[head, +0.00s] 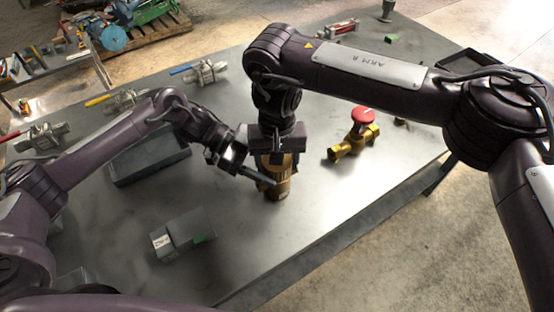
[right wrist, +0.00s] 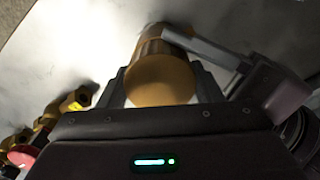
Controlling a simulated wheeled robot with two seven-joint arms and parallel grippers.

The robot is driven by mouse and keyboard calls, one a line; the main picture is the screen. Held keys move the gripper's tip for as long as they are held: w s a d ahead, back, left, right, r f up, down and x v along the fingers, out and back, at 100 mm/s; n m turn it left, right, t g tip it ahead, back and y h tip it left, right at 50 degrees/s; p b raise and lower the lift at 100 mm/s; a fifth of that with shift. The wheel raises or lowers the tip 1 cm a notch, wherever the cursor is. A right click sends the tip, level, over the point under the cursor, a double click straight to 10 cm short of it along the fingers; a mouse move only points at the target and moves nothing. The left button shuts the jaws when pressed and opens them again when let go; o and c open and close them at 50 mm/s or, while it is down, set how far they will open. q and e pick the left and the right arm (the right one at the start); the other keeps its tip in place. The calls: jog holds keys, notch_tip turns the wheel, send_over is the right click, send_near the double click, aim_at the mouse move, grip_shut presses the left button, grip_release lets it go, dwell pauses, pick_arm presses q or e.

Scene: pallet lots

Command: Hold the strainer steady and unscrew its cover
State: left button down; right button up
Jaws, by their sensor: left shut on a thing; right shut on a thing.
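The brass strainer (head: 279,188) stands upright on the grey table near its middle. Its round cover (right wrist: 160,80) faces the camera in the right wrist view. My right gripper (head: 277,158) comes down from above and is shut on the cover, one finger on each side of it. My left gripper (head: 262,180) reaches in from the left, low down, and is shut on the strainer's body. In the right wrist view, a left finger (right wrist: 203,48) lies against the body beyond the cover. The strainer's upper part is partly hidden by the right gripper in the head view.
A brass valve with a red handwheel (head: 362,116) stands to the right. Several lever valves (head: 205,73) line the left and back. The table's front right is clear.

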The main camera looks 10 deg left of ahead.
jog(key=o, duration=1.1)
jog(key=shift+a, duration=0.1)
jog(key=shift+r, duration=2.35)
jog(key=c, duration=0.3)
jog(key=n, duration=0.4)
jog(key=shift+r+n, duration=0.25)
jog(key=shift+n, duration=0.05)
jog(key=n, duration=0.4)
jog(key=shift+r, duration=0.3)
jog(key=n, duration=0.4)
jog(key=shift+r+n, duration=0.25)
jog(key=shift+n, duration=0.15)
jog(key=n, duration=0.6)
jog(key=shift+r+n, duration=0.4)
jog(key=n, duration=0.5)
jog(key=shift+r, duration=0.35)
jog(key=n, duration=0.2)
jog(key=shift+n, duration=0.4)
jog(key=shift+f, duration=3.9)
